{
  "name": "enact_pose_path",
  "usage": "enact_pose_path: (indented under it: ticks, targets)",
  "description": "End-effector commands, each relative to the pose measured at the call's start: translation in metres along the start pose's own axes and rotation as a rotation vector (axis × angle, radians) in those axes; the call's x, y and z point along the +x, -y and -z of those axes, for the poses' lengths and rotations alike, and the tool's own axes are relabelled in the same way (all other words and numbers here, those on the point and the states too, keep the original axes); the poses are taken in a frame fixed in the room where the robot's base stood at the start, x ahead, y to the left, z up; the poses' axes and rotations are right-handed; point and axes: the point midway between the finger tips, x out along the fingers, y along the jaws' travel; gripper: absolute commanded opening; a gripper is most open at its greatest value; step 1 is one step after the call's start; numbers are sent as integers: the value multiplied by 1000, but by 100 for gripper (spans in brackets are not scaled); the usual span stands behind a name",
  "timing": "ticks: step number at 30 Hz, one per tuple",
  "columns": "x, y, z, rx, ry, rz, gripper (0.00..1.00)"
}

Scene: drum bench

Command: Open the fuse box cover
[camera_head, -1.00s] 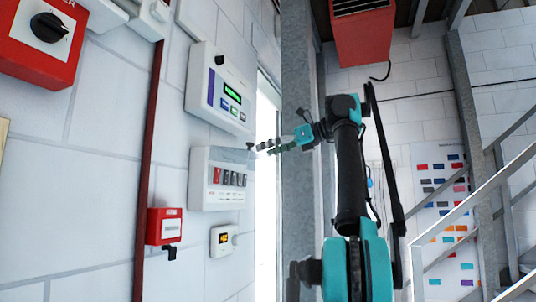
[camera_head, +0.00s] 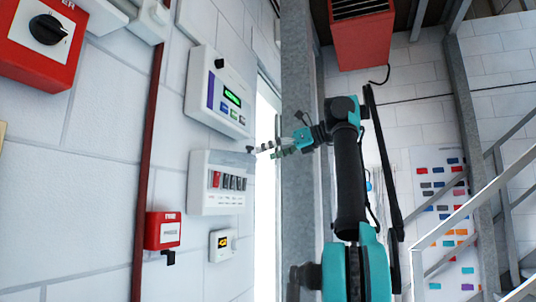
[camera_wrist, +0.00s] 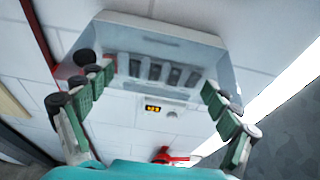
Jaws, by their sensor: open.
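The fuse box (camera_head: 217,200) is a white box on the wall with a row of several switches, one of them red. In the wrist view the fuse box (camera_wrist: 155,30) fills the upper middle, with its switches behind what looks like a clear cover (camera_wrist: 195,45). The cover looks closed, though its edges are hard to make out. My gripper (camera_head: 268,147) is at the right of the box, near its upper right corner. In the wrist view my gripper (camera_wrist: 158,82) is open, its fingers spread to either side of the box. I cannot tell whether they touch it.
A white panel with a green display (camera_head: 222,95) is mounted just above the fuse box. A small box with a yellow display (camera_head: 222,244) and a red call point (camera_head: 163,231) are below. A metal post (camera_head: 301,150) stands close on the right.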

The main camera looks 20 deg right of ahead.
Motion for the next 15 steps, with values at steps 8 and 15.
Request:
enact_pose_path:
  ticks: [8, 15]
  targets:
    - [-15, 1, 1, 1, 0, 2, 90]
    - [-56, 2, 12, 1, 0, 5, 90]
